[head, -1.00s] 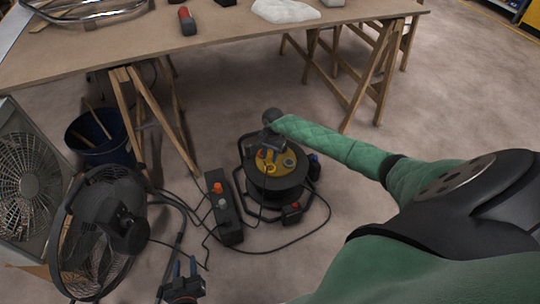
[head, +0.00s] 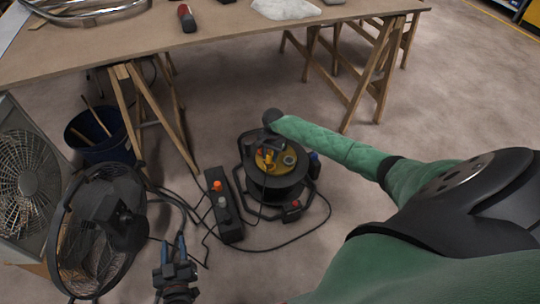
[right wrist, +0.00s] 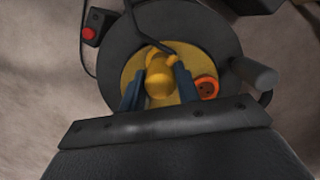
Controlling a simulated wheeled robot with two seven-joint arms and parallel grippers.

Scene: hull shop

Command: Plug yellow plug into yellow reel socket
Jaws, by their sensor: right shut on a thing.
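The cable reel (head: 275,180) stands on the floor, a black drum with a yellow centre plate (right wrist: 133,70). My right gripper (head: 268,155) reaches down over this plate. In the right wrist view its two blue fingers (right wrist: 158,88) are shut on the yellow plug (right wrist: 158,78). The plug is over the yellow plate, with a dark cable passing close above it. The plug and fingers hide what lies beneath, so I cannot tell whether it sits in a socket. An orange socket (right wrist: 207,87) shows right of the fingers. My left gripper (head: 173,248) is open and empty, at the lower left.
A black power strip (head: 224,205) with orange and grey plugs lies left of the reel, cables around it. A black fan (head: 105,225), a box fan (head: 25,185) and a blue bucket (head: 100,140) stand left. A trestle table (head: 220,35) is behind.

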